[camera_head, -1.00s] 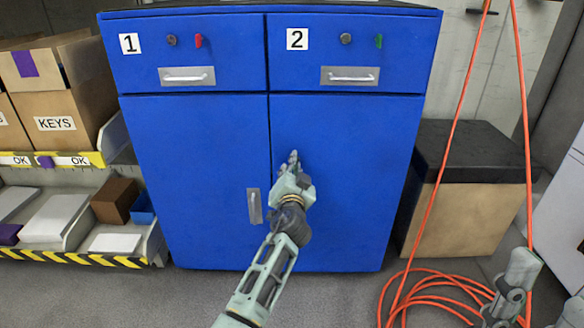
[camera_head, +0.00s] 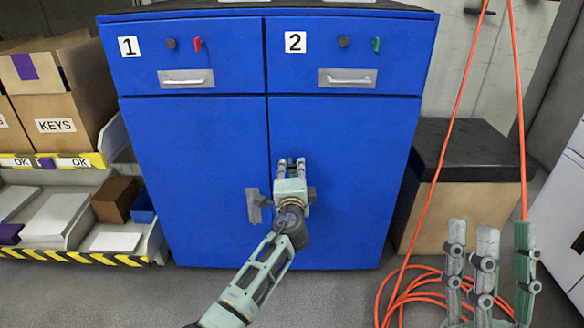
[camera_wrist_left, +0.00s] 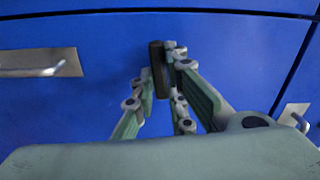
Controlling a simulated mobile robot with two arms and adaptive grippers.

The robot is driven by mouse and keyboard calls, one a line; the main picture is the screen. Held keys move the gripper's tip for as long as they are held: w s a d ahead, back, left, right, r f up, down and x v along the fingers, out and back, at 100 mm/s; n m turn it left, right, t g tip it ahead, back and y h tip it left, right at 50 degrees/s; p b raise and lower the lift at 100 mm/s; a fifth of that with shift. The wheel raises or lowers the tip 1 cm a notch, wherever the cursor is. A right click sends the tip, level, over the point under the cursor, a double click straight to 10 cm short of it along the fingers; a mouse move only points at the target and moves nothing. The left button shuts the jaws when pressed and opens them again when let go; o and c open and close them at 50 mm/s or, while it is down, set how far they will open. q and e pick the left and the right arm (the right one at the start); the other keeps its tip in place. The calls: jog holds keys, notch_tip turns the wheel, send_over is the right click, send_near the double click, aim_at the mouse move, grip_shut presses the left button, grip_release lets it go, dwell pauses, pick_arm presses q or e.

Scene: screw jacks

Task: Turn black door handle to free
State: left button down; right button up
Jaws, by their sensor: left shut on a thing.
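The black door handle (camera_wrist_left: 157,70) shows in the left wrist view as a dark upright bar between the fingers, against the blue door. My left gripper (camera_wrist_left: 160,85) is shut on it. In the head view my left gripper (camera_head: 290,170) is at the right-hand blue door (camera_head: 350,190), just right of the gap between the doors, and hides the black handle. My right gripper (camera_head: 489,250) is at the lower right, away from the cabinet, its several fingers spread and pointing up, with nothing seen between them.
A metal handle (camera_head: 254,206) sits on the left door, close beside my left gripper. Drawers 1 and 2 with silver handles (camera_head: 347,79) are above. An orange hose (camera_head: 437,190) hangs at the right and coils on the floor. Shelves with boxes (camera_head: 75,100) stand at the left.

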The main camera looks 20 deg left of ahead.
pick_arm(q)
jog(key=shift+f+m, duration=0.1)
jog(key=shift+m, duration=0.7)
pick_arm(e)
jog(key=shift+w+a+f+g+h, duration=0.2)
jog(key=shift+w+f+g+h, duration=0.1)
jog(key=shift+w+f+g, duration=0.6)
jog(key=shift+w+r, duration=0.1)
jog(key=shift+r, duration=0.05)
pick_arm(q)
jog(key=c, duration=1.8)
grip_release()
jog(key=shift+o, duration=0.2)
jog(key=shift+s, duration=0.1)
jog(key=v, duration=1.2)
